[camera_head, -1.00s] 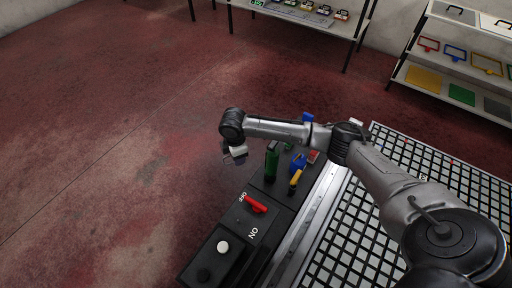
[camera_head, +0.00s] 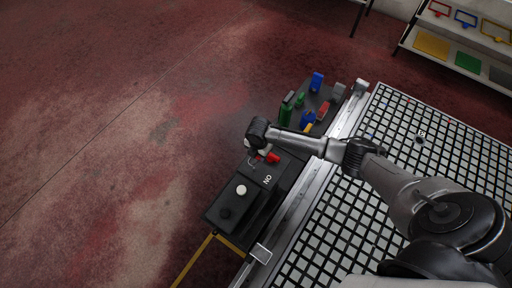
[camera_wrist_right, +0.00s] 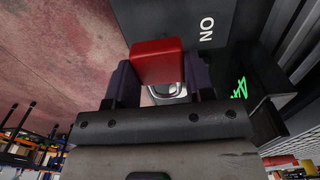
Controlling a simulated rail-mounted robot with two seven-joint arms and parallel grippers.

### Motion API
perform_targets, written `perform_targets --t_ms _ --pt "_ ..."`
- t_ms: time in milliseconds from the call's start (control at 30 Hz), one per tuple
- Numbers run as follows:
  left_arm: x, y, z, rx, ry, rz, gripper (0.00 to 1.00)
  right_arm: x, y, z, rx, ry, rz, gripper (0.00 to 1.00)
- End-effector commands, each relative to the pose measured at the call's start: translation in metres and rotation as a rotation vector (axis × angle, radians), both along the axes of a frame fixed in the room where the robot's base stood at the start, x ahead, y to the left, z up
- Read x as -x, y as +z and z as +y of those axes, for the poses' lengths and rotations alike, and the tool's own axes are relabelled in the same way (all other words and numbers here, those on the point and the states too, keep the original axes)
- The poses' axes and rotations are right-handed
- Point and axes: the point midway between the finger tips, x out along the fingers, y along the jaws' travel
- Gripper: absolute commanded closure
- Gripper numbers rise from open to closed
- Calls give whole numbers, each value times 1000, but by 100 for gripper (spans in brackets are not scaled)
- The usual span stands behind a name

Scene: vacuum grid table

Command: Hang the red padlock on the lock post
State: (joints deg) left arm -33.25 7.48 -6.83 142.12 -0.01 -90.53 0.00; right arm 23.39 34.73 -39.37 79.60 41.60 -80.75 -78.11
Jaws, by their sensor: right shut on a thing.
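My right gripper (camera_wrist_right: 160,88) is shut on the red padlock (camera_wrist_right: 157,62) in the right wrist view. The padlock's red body sits between the two dark fingers, with its silver shackle (camera_wrist_right: 168,92) partly visible below. I cannot make out the lock post; the arm and gripper cover that part of the box. My left gripper is not in view.
The switch box carries a white button (camera_head: 241,190). Behind my forearm stand a green item (camera_head: 286,112), blue items (camera_head: 317,82) and other small coloured things. A metal rail and the white grid table (camera_head: 345,215) lie to the right. Open red floor lies to the left.

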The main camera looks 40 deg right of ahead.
Motion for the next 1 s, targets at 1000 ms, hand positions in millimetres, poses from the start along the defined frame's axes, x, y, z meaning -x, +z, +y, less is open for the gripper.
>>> perform_targets --t_ms 1000 --pt "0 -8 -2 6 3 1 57 0 -22 0 0 -1 -1 79"
